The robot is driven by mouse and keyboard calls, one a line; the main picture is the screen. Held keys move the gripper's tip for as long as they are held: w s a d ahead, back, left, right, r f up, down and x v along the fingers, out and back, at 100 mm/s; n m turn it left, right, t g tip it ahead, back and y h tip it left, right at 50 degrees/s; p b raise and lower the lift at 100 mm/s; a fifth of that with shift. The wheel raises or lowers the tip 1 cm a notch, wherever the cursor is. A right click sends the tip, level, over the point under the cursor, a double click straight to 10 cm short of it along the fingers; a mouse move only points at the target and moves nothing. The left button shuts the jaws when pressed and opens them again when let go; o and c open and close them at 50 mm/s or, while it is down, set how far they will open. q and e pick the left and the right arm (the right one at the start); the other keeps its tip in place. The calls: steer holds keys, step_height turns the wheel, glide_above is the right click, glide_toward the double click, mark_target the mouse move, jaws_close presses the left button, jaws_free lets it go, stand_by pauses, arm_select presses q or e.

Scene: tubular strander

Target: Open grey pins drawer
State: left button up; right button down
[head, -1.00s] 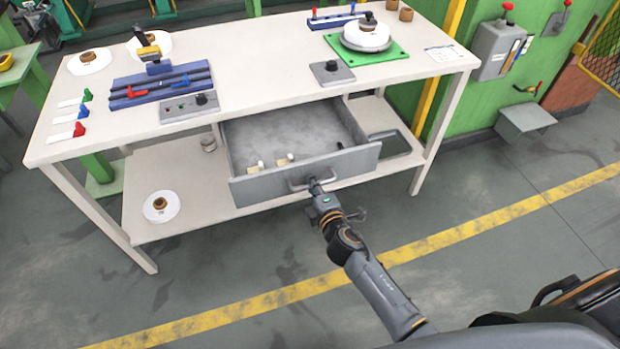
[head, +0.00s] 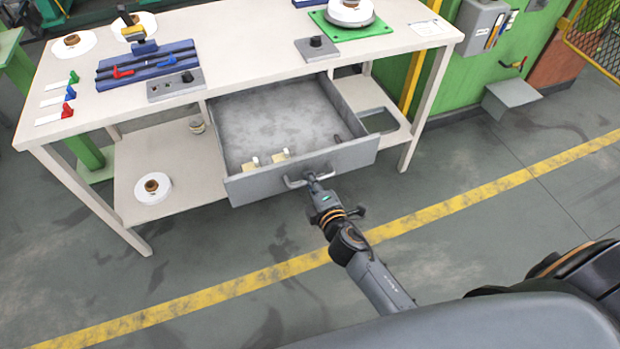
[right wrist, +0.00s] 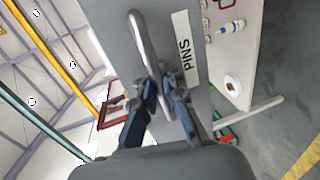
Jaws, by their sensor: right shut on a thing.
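The grey pins drawer (head: 245,187) hangs under the white workbench and is pulled well out, with its inside showing. A few small pale pieces (head: 280,156) and a dark piece (head: 338,139) lie inside near its front. My right gripper (head: 312,180) is shut on the bar handle (head: 296,184) at the middle of the drawer front. My left gripper is not in view.
The white bench top (head: 250,55) carries a blue rack (head: 150,66), a grey control box (head: 175,85) and a green plate (head: 375,27). A white spool (head: 152,188) lies on the lower shelf (head: 135,212). The floor before the drawer is clear.

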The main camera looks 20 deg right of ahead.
steer(key=c, duration=1.4)
jaws_free()
steer(key=shift+r, duration=0.1)
steer(key=shift+c, duration=0.2)
steer(key=v, duration=1.2)
steer(key=s+f+m+g, duration=0.2)
steer(key=s+f, duration=0.1)
steer(key=f, duration=0.6)
steer(key=s+f+m+g, duration=0.3)
steer(key=s+f, duration=0.1)
steer(key=f, duration=0.5)
steer(key=s+f+m+g, duration=0.2)
steer(key=s+f, duration=0.1)
steer(key=f, duration=0.6)
steer(key=s+d+f+m+g, duration=0.3)
steer(key=s+f, duration=0.5)
steer(key=s, duration=0.4)
steer(key=s+d+f+m+g, duration=0.2)
steer(key=s+f+m+g, duration=0.2)
steer(key=s, duration=0.8)
step_height(320, 180, down, 5)
steer(key=shift+d+r+m+g+h, duration=0.15)
steer(key=shift+d+m+g+h, duration=0.2)
steer(key=shift+m, duration=0.65)
